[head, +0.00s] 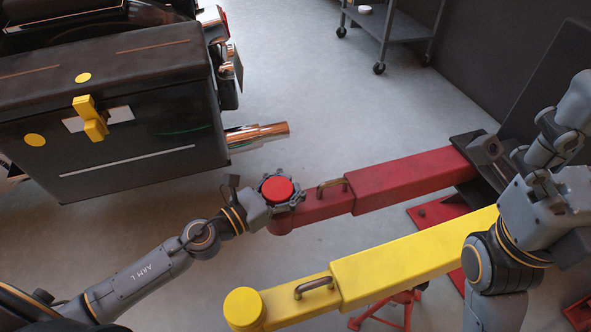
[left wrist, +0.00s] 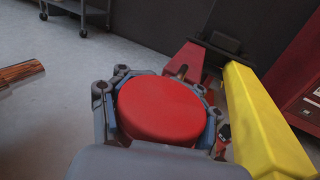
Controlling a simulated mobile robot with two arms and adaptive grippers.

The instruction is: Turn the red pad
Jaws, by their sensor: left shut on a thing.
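The red pad (head: 278,190) is a round disc at the free end of the red lift arm (head: 400,181). My left gripper (head: 277,189) is shut around the pad's sides, with its fingers on either side of it. In the left wrist view the red pad (left wrist: 160,109) fills the middle, between the fingers of my left gripper (left wrist: 160,105). The pad's underside is hidden. My right arm stands at the right of the head view, over the yellow arm's base end; I cannot make out its fingertips.
A yellow lift arm (head: 400,258) with a yellow round pad (head: 243,308) lies in front of the red arm. A motorcycle's black case (head: 130,120) and exhaust pipe (head: 258,134) are at upper left. A wheeled cart (head: 400,25) stands behind. Open floor lies between.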

